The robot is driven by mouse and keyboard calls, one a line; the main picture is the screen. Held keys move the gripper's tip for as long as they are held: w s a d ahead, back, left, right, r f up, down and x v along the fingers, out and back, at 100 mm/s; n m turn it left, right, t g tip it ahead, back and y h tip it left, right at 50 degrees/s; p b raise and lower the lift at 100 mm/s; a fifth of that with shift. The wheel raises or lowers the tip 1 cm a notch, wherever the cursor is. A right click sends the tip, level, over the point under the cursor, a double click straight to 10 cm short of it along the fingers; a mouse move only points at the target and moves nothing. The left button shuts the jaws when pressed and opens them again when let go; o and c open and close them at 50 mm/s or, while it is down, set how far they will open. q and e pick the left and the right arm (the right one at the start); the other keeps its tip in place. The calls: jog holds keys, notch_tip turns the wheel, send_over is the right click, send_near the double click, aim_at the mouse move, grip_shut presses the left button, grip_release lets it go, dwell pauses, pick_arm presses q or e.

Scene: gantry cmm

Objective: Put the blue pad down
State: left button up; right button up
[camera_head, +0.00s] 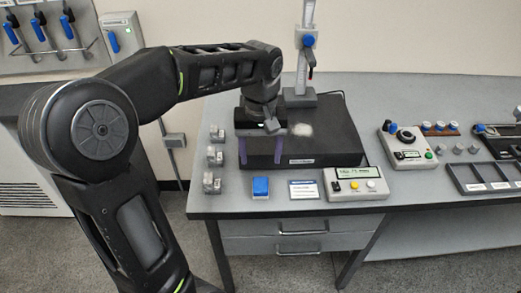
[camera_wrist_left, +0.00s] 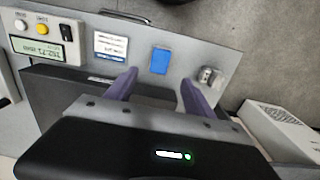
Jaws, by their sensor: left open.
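The blue pad (camera_head: 261,187) lies flat on the grey table near its front edge, to the left of a small white card. It also shows in the left wrist view (camera_wrist_left: 160,61), beyond and between my finger tips, apart from them. My left gripper (camera_head: 261,158) is over the front left part of the black block, with its purple fingers apart and pointing toward the front of the table. In the left wrist view the fingers (camera_wrist_left: 157,84) are spread with nothing between them. My right gripper is in neither view.
The black block (camera_head: 335,130) carries a tall height gauge (camera_head: 302,60) behind my gripper. Several small metal pieces (camera_head: 211,183) stand along the table's left edge. A white card (camera_head: 304,190) and a display box (camera_head: 356,186) sit right of the pad. A divided tray (camera_head: 485,178) is farther right.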

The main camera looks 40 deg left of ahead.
pick_arm(q)
jog(key=shift+r, duration=0.6)
dwell(0.5)
